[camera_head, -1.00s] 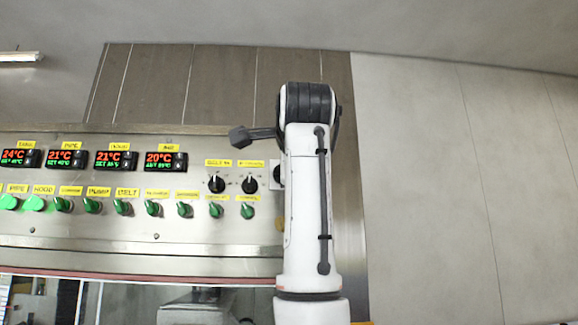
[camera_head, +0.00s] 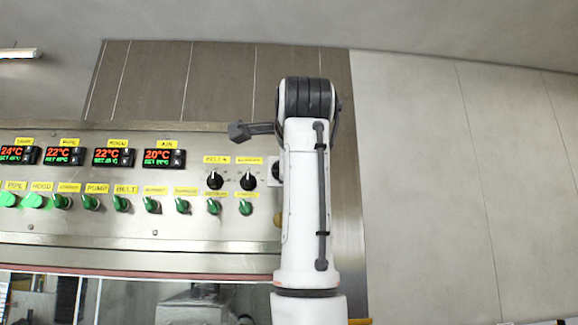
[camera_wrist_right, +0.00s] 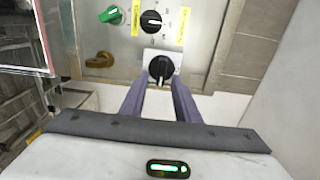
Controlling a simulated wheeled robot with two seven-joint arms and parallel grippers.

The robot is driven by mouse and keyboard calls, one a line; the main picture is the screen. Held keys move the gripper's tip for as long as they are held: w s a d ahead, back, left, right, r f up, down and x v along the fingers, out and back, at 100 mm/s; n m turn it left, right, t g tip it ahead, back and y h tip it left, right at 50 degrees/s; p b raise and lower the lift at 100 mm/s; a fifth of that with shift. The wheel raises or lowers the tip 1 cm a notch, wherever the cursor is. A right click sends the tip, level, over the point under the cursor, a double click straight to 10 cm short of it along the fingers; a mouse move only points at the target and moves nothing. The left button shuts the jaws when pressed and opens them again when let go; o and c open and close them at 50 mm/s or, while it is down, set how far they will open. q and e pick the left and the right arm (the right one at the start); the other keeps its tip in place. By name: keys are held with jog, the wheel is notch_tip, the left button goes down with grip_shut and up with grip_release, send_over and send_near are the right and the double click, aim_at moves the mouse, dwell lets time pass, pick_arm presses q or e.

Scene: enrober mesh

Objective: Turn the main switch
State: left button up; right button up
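The main switch appears to be the black rotary knob (camera_wrist_right: 158,70) on a pale square plate at the panel's edge, with its pointer ridge roughly upright in the right wrist view. In the head view only a sliver of its plate (camera_head: 275,173) shows beside my right arm. My right gripper (camera_wrist_right: 160,80) is open, its two purple-grey fingers apart on either side of the knob's lower part. Whether either finger touches the knob cannot be told. In the head view my right arm hides this gripper. My left gripper is not in view.
The steel panel (camera_head: 100,224) carries temperature displays (camera_head: 164,158), several green switches (camera_head: 213,207) and two black selectors (camera_head: 248,181) near my arm. A brass-coloured knob (camera_wrist_right: 100,60) is left of the switch in the wrist view. Plain wall (camera_head: 430,180) lies to the right.

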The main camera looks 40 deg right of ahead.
jog(key=b+v, duration=0.2)
jog(key=v, duration=0.8)
